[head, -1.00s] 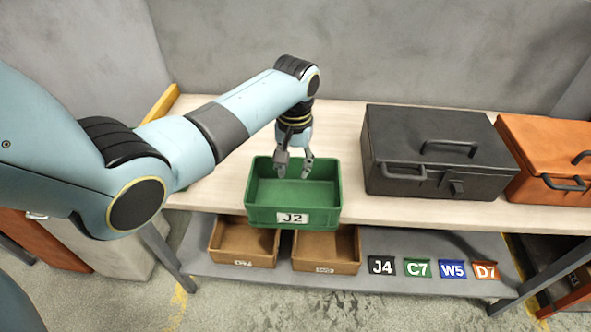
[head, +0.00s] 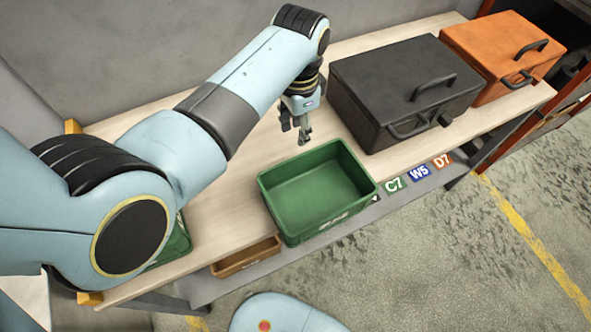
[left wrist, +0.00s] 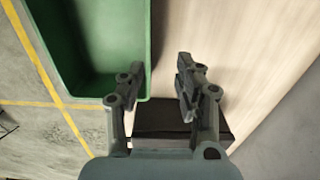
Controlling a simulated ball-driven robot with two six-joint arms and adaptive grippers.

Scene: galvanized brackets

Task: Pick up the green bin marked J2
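The green bin (head: 352,210) stands upright and empty at the table's front edge. The label on its front is too slanted to read now; a second ago it read J2. Its inside and one corner also show in the left wrist view (left wrist: 98,45). My left gripper (head: 302,138) points down just past the bin's far rim. In the left wrist view its fingers (left wrist: 153,88) are apart and empty. One overlaps the bin's corner, the other lies over the table; I cannot tell their height above the rim. My right gripper is not in view.
A black toolbox (head: 375,85) and an orange toolbox (head: 500,45) stand right of the bin on the wooden table (head: 225,225). Another green bin (head: 178,245) is partly hidden behind my left arm.

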